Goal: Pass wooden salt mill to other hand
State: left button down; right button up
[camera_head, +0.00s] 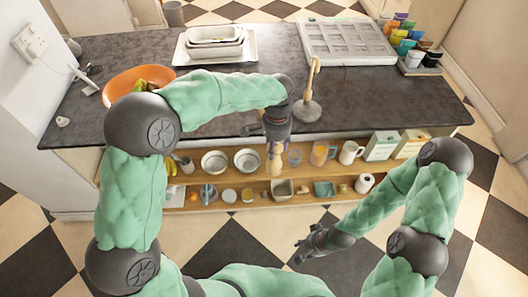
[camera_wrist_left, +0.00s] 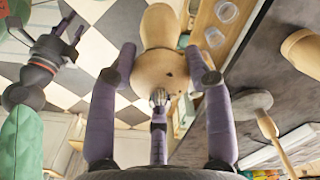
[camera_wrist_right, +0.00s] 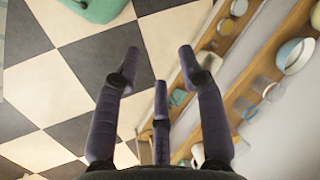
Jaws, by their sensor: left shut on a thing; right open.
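The wooden salt mill (camera_wrist_left: 160,68) is pale wood with a rounded end. My left gripper (camera_wrist_left: 160,82) is shut on it, with the fingers on either side of its body. In the head view the mill (camera_head: 275,160) hangs below my left gripper (camera_head: 272,135), in front of the counter's front edge. My right gripper (camera_head: 307,243) is open and empty, lower and to the right of the mill, over the checkered floor. It also shows empty in the right wrist view (camera_wrist_right: 158,65), and in the left wrist view (camera_wrist_left: 65,35) it is apart from the mill.
The dark counter (camera_head: 400,105) holds an orange bowl (camera_head: 122,85), stacked white dishes (camera_head: 214,40), a grey tray (camera_head: 347,40) and an upright wooden-handled tool (camera_head: 308,108). The open shelf (camera_head: 235,190) below holds bowls, mugs and boxes. Free floor lies between the shelf and my right gripper.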

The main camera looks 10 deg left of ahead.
pick_arm(q)
jog(key=shift+w+d+r, duration=0.1)
jog(key=shift+d+r, duration=0.05)
jog(key=shift+d, duration=0.05)
pick_arm(e)
jog(key=o, duration=0.5)
jog(key=shift+w, duration=0.15)
jog(key=shift+c, duration=0.2)
jog(key=o, duration=0.4)
jog(key=w+r+n+t, duration=0.1)
jog(key=w, duration=0.3)
jog(key=w+r+n+t+y, duration=0.1)
jog(key=w+t, duration=0.1)
jog(key=w, duration=0.1)
jog(key=w+r+n+t, duration=0.1)
jog(key=w, duration=0.3)
jog(key=shift+w+a+t, duration=0.2)
jog(key=shift+w+t, duration=0.1)
jog(key=w+a+r+n+t+y, duration=0.35)
jog(key=w+r+n+y, duration=0.45)
jog(key=r, duration=0.4)
pick_arm(q)
jog(key=shift+r, duration=0.1)
pick_arm(e)
notch_tip(320, 180, up, 7)
jog(key=s+n+g+y, duration=0.2)
jog(key=n+y, duration=0.2)
jog(key=n, duration=0.1)
jog(key=x, duration=1.2)
jog(key=shift+w+d, duration=0.1)
